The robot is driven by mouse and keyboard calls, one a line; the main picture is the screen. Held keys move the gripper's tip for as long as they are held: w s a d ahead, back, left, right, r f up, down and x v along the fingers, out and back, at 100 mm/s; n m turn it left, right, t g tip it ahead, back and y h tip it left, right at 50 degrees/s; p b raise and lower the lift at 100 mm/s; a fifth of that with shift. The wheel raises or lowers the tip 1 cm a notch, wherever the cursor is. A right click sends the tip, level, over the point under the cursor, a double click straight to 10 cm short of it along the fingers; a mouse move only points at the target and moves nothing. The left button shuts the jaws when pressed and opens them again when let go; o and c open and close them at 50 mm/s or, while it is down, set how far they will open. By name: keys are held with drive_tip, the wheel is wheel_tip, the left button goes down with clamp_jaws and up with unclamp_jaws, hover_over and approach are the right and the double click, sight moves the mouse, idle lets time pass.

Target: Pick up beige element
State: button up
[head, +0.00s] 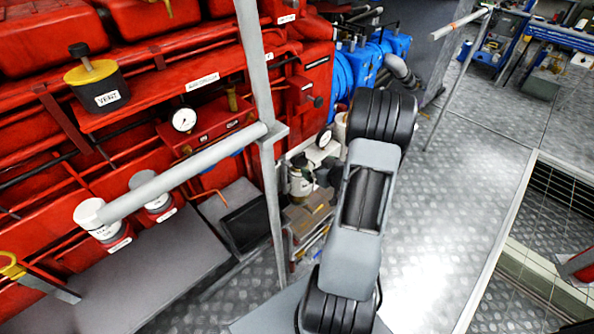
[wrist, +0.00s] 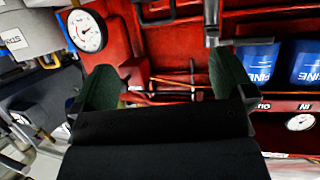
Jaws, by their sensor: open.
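I cannot single out the beige element with certainty. In the head view, a small pale beige canister (head: 301,184) with a dark top stands by the red engine, left of my arm. A cream cylinder (head: 340,130) shows partly behind my arm. My gripper (wrist: 167,80) is open in the wrist view, its two dark green fingers apart. No beige thing shows between the fingers, only a red surface with thin rods behind them. In the head view my gripper is hidden behind my arm.
The red engine (head: 140,75) fills the left, with a grey pipe and post (head: 262,130) before it. Blue cylinders (wrist: 257,65) and a gauge (wrist: 87,31) stand near my gripper. The metal floor (head: 470,190) right of my arm is clear, bordering a grated opening (head: 560,200).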

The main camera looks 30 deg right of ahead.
sight(300, 162)
drive_tip(key=x, duration=0.7)
drive_tip(key=shift+d+f, duration=0.15)
drive_tip(key=shift+d, duration=0.2)
drive_tip(key=shift+x, duration=2.85)
drive_tip(key=shift+c, duration=0.3)
drive_tip(key=c, duration=1.2)
drive_tip(key=shift+c, duration=0.2)
